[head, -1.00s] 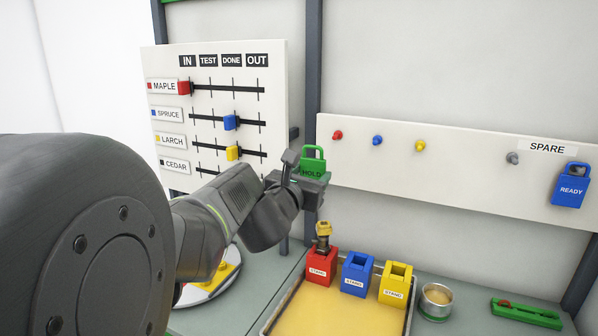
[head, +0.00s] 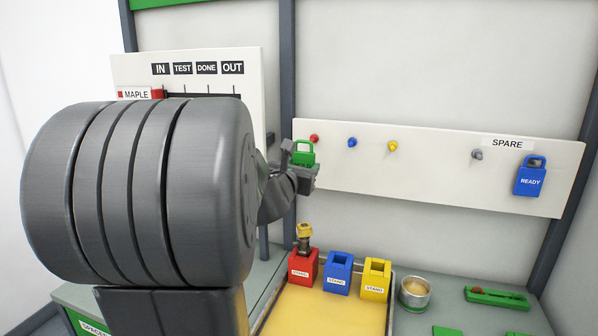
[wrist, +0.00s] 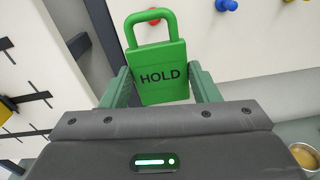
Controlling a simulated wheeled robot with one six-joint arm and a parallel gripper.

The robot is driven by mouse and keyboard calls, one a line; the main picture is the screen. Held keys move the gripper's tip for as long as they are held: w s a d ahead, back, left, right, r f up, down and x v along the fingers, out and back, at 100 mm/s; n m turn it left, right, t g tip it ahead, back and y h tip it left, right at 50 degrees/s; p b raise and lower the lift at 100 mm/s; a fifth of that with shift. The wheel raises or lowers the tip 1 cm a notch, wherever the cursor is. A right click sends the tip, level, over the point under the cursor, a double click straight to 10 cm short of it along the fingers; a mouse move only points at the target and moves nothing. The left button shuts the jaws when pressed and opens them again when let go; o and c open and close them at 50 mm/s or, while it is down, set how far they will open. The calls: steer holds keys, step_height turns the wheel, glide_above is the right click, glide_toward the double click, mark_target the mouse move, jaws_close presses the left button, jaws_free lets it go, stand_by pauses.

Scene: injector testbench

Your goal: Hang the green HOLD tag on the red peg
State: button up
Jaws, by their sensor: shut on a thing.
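The green HOLD tag (wrist: 163,75) is upright in the wrist view, its loop at the top. My gripper (wrist: 163,88) is shut on the tag's sides. In the head view the tag (head: 304,153) sits in my gripper (head: 302,170), just below and left of the red peg (head: 314,138) in the picture. The red peg also shows in the wrist view (wrist: 152,22), seen through the tag's loop and partly hidden by it. I cannot tell how far the peg is behind the loop.
The board (head: 430,185) also has a blue peg (head: 352,142), a yellow peg (head: 392,146) and a grey peg (head: 477,154). A blue READY tag (head: 530,178) hangs at right. Red (head: 303,268), blue (head: 338,274) and yellow (head: 376,280) stands are below, with a cup (head: 414,293) beside them.

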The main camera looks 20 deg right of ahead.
steer(key=shift+p+x, duration=0.55)
steer(key=shift+x, duration=3.75)
steer(key=shift+a+f+b, duration=0.1)
steer(key=shift+f+b, duration=0.4)
steer(key=shift+f, duration=0.1)
steer(key=o, duration=1.1)
steer(key=shift+r, duration=0.1)
steer(key=shift+a, duration=0.1)
steer(key=b, duration=0.2)
glide_toward(308, 159)
steer(key=w+f, duration=0.2)
steer(key=w, duration=0.1)
steer(key=shift+w+d+f, duration=0.15)
steer(key=shift+d+f, duration=0.15)
steer(key=shift+d, duration=0.1)
